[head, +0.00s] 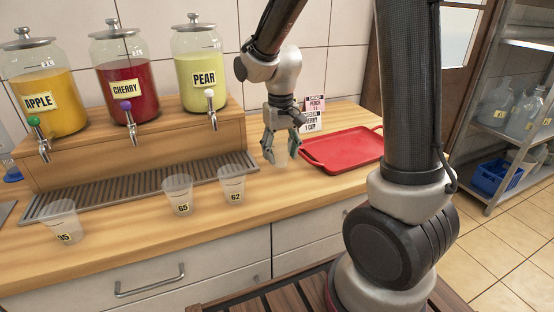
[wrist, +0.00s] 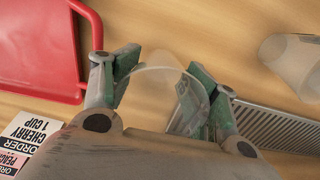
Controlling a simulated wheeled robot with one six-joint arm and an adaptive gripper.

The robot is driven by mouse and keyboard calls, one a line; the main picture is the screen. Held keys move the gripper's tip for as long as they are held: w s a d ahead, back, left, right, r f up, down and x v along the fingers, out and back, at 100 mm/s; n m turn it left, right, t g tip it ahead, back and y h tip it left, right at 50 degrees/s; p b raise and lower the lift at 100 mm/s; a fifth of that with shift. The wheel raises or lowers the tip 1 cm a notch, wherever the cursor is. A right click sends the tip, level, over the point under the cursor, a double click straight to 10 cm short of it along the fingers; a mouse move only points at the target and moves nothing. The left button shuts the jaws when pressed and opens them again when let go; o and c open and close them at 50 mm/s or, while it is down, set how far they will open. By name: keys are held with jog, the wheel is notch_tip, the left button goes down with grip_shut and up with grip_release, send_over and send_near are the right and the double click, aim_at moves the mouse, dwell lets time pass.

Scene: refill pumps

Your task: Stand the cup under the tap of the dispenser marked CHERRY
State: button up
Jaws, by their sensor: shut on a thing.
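My gripper (head: 281,150) is shut on a clear cup (head: 281,160), at the counter between the drip grille and the red tray. In the wrist view the fingers (wrist: 160,88) sit on either side of the cup's rim (wrist: 158,72). I cannot tell whether the cup touches the counter. The CHERRY dispenser (head: 125,88), full of dark red liquid, is the middle one of three on a wooden stand. Its tap (head: 129,118) has a purple knob and hangs above the metal drip grille (head: 130,187). The space below this tap looks empty.
APPLE (head: 40,92) and PEAR (head: 202,70) dispensers flank CHERRY. Clear cups marked 95 (head: 61,220), 65 (head: 178,194) and 62 (head: 232,182) stand along the front of the grille. A red tray (head: 342,148) and order cards (head: 312,115) are right of my gripper.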

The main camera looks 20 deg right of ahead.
jog(key=shift+f, duration=1.3)
jog(key=o, duration=0.8)
jog(key=shift+f, duration=0.1)
jog(key=shift+c, duration=0.2)
